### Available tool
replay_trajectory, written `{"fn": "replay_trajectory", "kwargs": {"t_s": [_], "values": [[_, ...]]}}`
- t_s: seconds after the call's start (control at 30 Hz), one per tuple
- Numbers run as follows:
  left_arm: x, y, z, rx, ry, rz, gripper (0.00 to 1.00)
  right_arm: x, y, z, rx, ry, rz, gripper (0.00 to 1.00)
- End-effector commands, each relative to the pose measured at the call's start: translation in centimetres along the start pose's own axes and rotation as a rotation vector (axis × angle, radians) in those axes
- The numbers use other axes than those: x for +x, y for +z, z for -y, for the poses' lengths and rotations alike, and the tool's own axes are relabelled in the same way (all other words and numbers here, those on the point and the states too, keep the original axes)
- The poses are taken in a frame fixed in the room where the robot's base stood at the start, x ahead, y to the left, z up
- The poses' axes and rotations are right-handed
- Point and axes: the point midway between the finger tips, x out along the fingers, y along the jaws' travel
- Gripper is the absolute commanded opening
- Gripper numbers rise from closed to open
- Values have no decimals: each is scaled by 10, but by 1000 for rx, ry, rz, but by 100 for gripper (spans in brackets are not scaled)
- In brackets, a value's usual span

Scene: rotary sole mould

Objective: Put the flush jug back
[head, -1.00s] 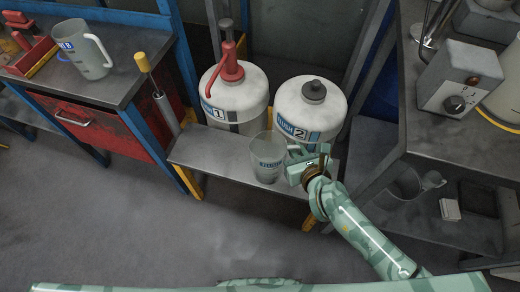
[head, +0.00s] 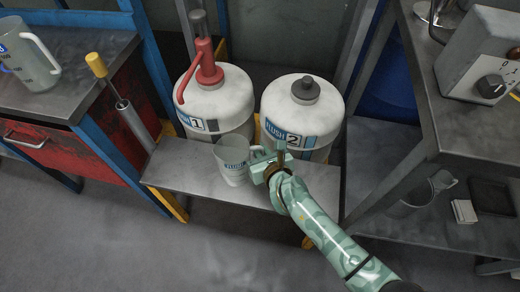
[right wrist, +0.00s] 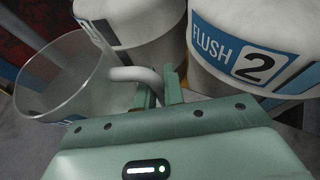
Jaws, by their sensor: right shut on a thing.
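The flush jug (head: 232,160) is a clear, greyish jug with a blue FLUSH label. It is upright at the low metal shelf (head: 185,172), in front of the two flush drums; I cannot tell whether its base touches the shelf. My right gripper (head: 262,166) is shut on the jug's handle, on the jug's right side. In the right wrist view the jug (right wrist: 62,85) is at the left, and its pale handle (right wrist: 135,74) runs between the fingers (right wrist: 160,88). My left gripper is out of view.
Drum 1 (head: 220,95) with a red pump and drum 2 (head: 300,110) with a dark cap stand close behind the jug. Another jug (head: 28,55) stands on the left bench. A clear jug (head: 412,195) sits under the right bench (head: 420,80). The shelf's left part is bare.

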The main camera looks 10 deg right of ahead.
Motion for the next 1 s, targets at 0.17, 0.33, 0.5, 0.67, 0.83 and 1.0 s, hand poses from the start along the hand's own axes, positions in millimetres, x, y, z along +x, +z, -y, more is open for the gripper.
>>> {"fn": "replay_trajectory", "kwargs": {"t_s": [0.17,0.33,0.5,0.67,0.83,1.0], "values": [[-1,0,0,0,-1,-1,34,-1,2,0,0,0,3,0],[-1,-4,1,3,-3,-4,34,0,0,0,0,0,2,0],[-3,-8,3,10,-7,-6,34,1,-2,0,0,0,1,16],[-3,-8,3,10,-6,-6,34,0,-1,0,0,0,1,32],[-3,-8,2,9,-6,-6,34,0,-1,0,0,0,1,32],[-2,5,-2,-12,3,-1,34,-8,4,0,-1,-1,2,32]]}}
